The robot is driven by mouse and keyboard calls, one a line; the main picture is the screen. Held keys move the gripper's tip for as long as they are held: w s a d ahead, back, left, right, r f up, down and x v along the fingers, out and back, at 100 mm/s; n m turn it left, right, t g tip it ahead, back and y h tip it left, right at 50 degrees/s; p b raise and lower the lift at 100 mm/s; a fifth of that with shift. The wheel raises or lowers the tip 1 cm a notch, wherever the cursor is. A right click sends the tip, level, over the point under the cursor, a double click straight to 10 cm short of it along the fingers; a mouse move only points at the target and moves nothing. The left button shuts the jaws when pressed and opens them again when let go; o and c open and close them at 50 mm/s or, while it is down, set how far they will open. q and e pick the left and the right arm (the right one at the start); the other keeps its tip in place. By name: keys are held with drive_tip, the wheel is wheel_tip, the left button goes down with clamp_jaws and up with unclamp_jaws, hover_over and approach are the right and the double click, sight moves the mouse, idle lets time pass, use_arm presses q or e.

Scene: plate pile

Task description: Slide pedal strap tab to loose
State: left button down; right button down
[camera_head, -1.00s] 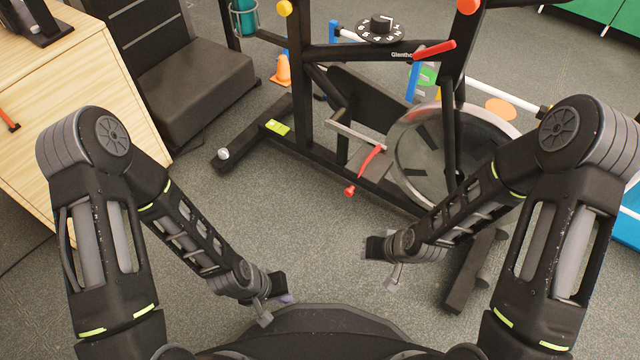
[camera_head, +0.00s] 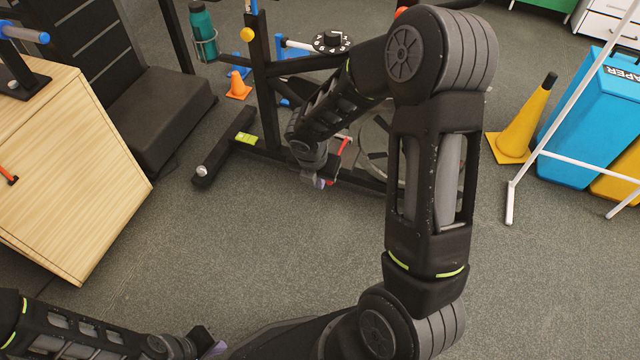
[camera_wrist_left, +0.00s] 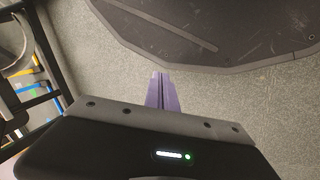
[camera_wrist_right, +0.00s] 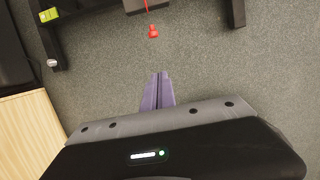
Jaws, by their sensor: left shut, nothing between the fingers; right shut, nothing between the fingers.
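The pedal strap is red and hangs on the exercise bike's pedal; part of the strap (camera_head: 343,148) shows behind my right arm in the head view. Its red end tab (camera_wrist_right: 153,32) shows at the top of the right wrist view, ahead of the fingertips and apart from them. My right gripper (camera_head: 319,183) is shut and empty, in front of the pedal area; its purple fingers also show in the right wrist view (camera_wrist_right: 158,92). My left gripper (camera_head: 214,349) is shut and empty at the bottom left, far from the bike. My right arm hides much of the bike.
The bike's front foot bar (camera_head: 225,148) lies on the floor. A wooden box (camera_head: 70,170) stands at the left, beside a dark bench (camera_head: 155,110). A yellow cone (camera_head: 526,120) and a blue bin (camera_head: 590,120) stand at the right. The grey floor between is clear.

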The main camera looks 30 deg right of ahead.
drive_tip(key=shift+f, duration=0.1)
